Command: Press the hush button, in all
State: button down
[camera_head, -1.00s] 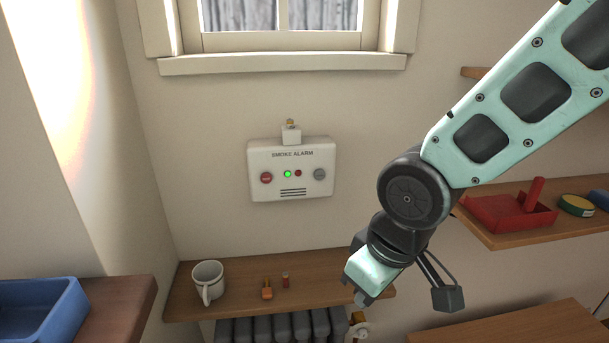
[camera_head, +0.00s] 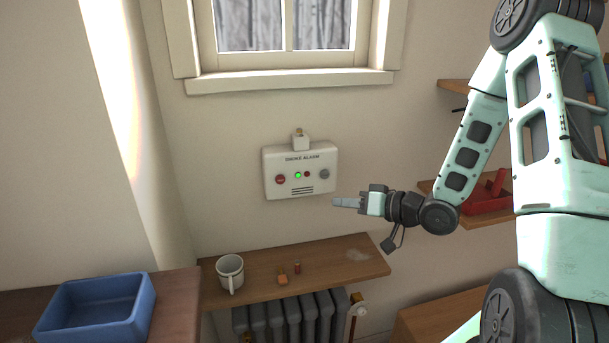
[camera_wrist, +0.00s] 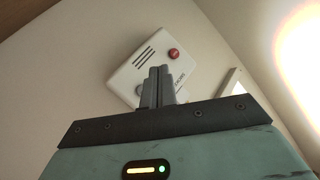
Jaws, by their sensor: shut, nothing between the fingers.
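The white smoke alarm (camera_head: 301,190) is fixed to the wall below the window. A red button (camera_head: 280,180) is at its left and a grey button (camera_head: 324,174) at its right, with a lit green light (camera_head: 298,175) and a small red light (camera_head: 307,174) between. I cannot read which button is marked hush. My gripper (camera_head: 336,202) is shut and empty, its fingers pointing left, just below and right of the alarm in the picture. In the wrist view the fingers (camera_wrist: 161,72) overlap the alarm (camera_wrist: 145,48); the red button (camera_wrist: 173,54) is clear of them.
Below the alarm a wooden shelf (camera_head: 335,254) over a radiator (camera_head: 290,315) holds a mug (camera_head: 230,273) and two small items. A blue tray (camera_head: 98,308) sits at the lower left. The wall around the alarm is bare.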

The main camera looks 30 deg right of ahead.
aim_at(325, 174)
jog(key=shift+s+d+r+m+t+y, duration=0.1)
jog(key=shift+s+r+m+t+y, duration=0.2)
jog(key=shift+r+t, duration=0.15)
jog(key=shift+w, duration=0.1)
jog(key=w+d, duration=0.2)
jog(key=w, duration=0.6)
jog(key=shift+w+d+p, duration=0.15)
jog(key=shift+w+p, duration=0.05)
jog(key=shift+p, duration=0.2)
jog(key=shift+w+r, duration=0.1)
dwell(1.7)
jog(key=shift+w+d, duration=0.1)
jog(key=shift+w, duration=0.2)
jog(key=shift+w+d, duration=0.1)
jog(key=shift+w, duration=0.25)
dwell(0.7)
jog(key=shift+s, duration=0.15)
jog(key=shift+s+a, duration=0.2)
jog(key=shift+s, duration=0.45)
